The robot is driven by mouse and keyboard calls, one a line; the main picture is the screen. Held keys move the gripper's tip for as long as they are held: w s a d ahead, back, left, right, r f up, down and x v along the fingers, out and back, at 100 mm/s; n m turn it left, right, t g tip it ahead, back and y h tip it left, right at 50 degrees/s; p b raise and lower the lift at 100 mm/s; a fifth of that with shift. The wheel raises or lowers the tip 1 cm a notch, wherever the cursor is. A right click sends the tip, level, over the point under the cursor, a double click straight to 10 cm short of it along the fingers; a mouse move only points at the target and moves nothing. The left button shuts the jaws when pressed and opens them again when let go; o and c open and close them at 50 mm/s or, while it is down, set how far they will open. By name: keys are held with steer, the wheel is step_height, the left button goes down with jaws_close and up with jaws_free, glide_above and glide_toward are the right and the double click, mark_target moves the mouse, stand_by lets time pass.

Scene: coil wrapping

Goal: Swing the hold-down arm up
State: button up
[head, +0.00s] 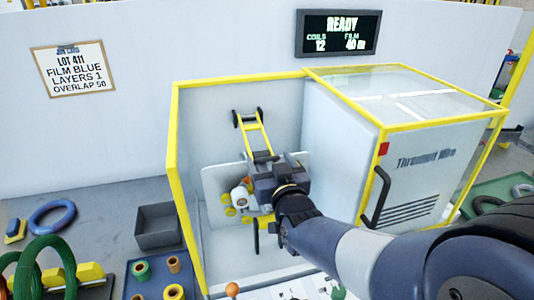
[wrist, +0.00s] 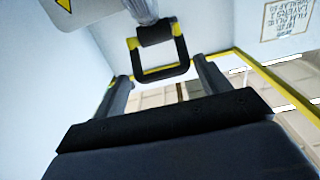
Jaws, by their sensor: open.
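The hold-down arm (head: 252,132) is a yellow two-rail frame with black ends, inside the yellow-framed machine bay. Its upper end lies near the back wall and its lower end reaches down to my gripper (head: 264,168). In the wrist view, a black loop handle with yellow corners (wrist: 163,73) shows between and just beyond the fingertips of my gripper (wrist: 161,78). The fingers are spread apart, one on each side of the loop, and hold nothing. Whether a finger touches the loop cannot be told. My wrist hides part of the machine's lower front in the head view.
A white panel (head: 213,184) and yellow rollers (head: 229,211) sit just left of my gripper. The yellow frame post (head: 180,170) bounds the bay at left; the white cabinet (head: 422,165) with a black handle stands at right. A display (head: 338,33) reads READY.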

steer(key=shift+x, duration=1.8)
